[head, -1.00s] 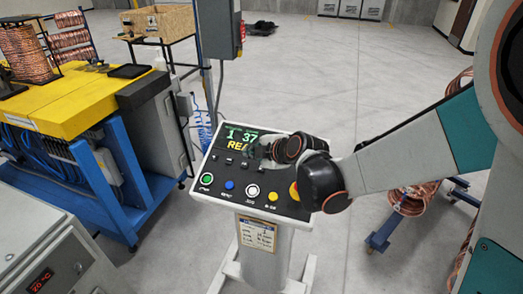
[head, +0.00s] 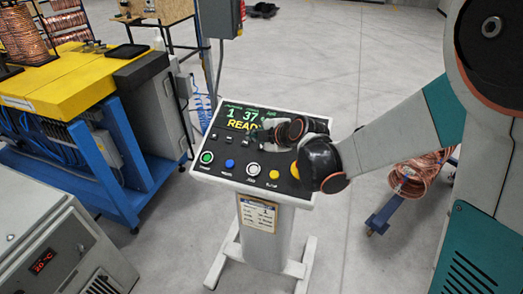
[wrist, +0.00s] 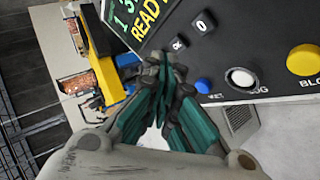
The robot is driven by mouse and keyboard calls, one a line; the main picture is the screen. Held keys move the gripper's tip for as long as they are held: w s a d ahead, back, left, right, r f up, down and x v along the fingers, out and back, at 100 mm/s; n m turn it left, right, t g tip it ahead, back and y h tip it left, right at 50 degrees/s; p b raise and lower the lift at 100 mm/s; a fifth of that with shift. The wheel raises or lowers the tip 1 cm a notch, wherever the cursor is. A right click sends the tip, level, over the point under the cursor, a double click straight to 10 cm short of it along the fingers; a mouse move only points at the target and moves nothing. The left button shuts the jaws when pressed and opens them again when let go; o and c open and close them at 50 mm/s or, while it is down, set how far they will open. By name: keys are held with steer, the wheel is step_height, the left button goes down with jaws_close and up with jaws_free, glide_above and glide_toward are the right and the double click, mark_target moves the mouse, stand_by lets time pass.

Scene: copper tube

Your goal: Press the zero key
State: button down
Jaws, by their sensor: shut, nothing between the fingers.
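The zero key is a small dark key marked 0 (wrist: 204,22), below the READY display in the wrist view. Another small dark key (wrist: 179,43) is beside it, nearer my fingers. In the head view the zero key (head: 246,145) appears to be the small key just left of my fingers, above the white button. My gripper (head: 259,134) is over the upper right of the control panel (head: 218,172). In the wrist view my gripper (wrist: 162,68) has its teal fingers shut together with nothing between them. The tips look apart from the zero key. Their height above the panel is unclear.
Green (head: 206,157), blue (head: 229,163), white (head: 253,169) and yellow (head: 274,174) buttons line the panel's front. A yellow-topped bench (head: 80,75) is at left, a grey cabinet (head: 60,250) at lower left. Open floor lies behind the panel.

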steer(key=shift+w+d+f+b, duration=0.1)
steer(key=shift+w+f+b, duration=0.2)
steer(key=shift+f+b, duration=0.3)
steer(key=shift+w+d+f+b, duration=0.15)
steer(key=shift+w+f+b, duration=0.25)
steer(key=shift+f, duration=0.45)
steer(key=shift+w+d+f+b, duration=0.1)
steer(key=shift+w+f+b, duration=0.15)
steer(key=shift+f+b, duration=0.35)
steer(key=shift+f, duration=0.25)
steer(key=shift+w+f+b, duration=0.15)
steer(key=shift+f+b, duration=0.1)
steer(key=shift+b, duration=0.15)
steer(key=shift+w+d+f+b, duration=0.1)
steer(key=shift+w+f+b, duration=0.05)
steer(key=shift+f+b, duration=0.25)
stand_by(0.3)
stand_by(0.4)
steer(key=shift+s+r+p, duration=0.35)
steer(key=shift+r+p, duration=0.15)
steer(key=shift+r, duration=0.3)
steer(key=shift+r, duration=0.1)
steer(key=r+p, duration=0.1)
steer(key=s+r+p, duration=0.1)
steer(key=r, duration=0.1)
steer(key=s+a+r+p, duration=0.1)
steer(key=shift+r, duration=0.25)
